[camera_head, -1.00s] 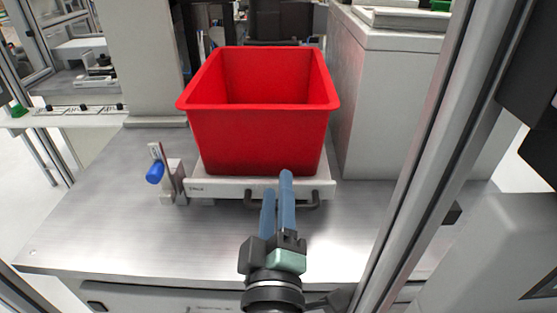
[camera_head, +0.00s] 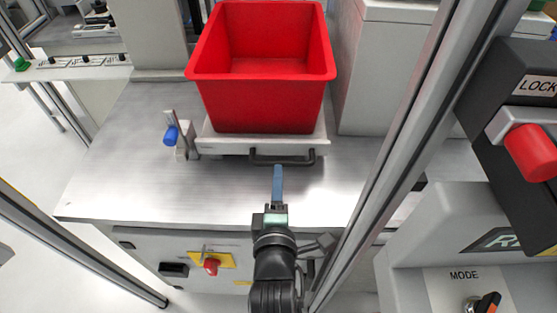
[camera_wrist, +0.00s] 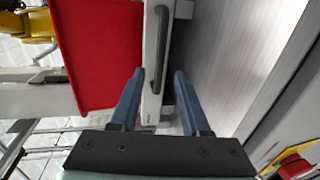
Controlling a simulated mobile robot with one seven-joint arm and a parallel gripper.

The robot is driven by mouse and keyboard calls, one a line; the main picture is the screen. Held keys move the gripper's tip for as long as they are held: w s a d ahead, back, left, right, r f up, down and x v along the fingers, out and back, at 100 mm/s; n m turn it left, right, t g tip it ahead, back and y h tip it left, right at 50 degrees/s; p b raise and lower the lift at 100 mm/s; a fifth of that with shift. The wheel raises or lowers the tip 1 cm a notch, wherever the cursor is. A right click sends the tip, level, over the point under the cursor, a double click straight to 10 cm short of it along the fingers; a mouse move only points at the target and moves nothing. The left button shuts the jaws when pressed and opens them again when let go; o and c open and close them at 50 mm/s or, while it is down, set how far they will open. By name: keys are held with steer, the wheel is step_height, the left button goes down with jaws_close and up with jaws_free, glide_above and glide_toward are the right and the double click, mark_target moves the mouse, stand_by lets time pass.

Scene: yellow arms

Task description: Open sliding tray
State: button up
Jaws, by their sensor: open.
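The sliding tray (camera_head: 225,148) is a pale flat slab with a dark bar handle (camera_head: 283,161) on its front edge. It lies on the metal worktop with a red bin (camera_head: 265,107) on it. My gripper (camera_head: 277,169) is open and empty, its blue fingers pointing at the handle from just in front. In the head view one finger largely hides the other. In the wrist view my gripper (camera_wrist: 157,78) has its fingers on either side of the tray's front edge (camera_wrist: 151,50) and the handle (camera_wrist: 163,45). I cannot tell whether they touch.
A blue-knobbed lever (camera_head: 171,136) stands left of the tray. A grey cabinet (camera_head: 375,75) is behind right, and a metal post (camera_head: 395,150) rises close to my arm's right. A red knob on a yellow plate (camera_head: 211,266) is on the front panel. The worktop before the tray is clear.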

mark_target(279, 163)
steer(key=x, duration=0.6)
steer(key=shift+w, duration=0.35)
jaws_close()
steer(key=shift+f, duration=0.1)
stand_by(1.0)
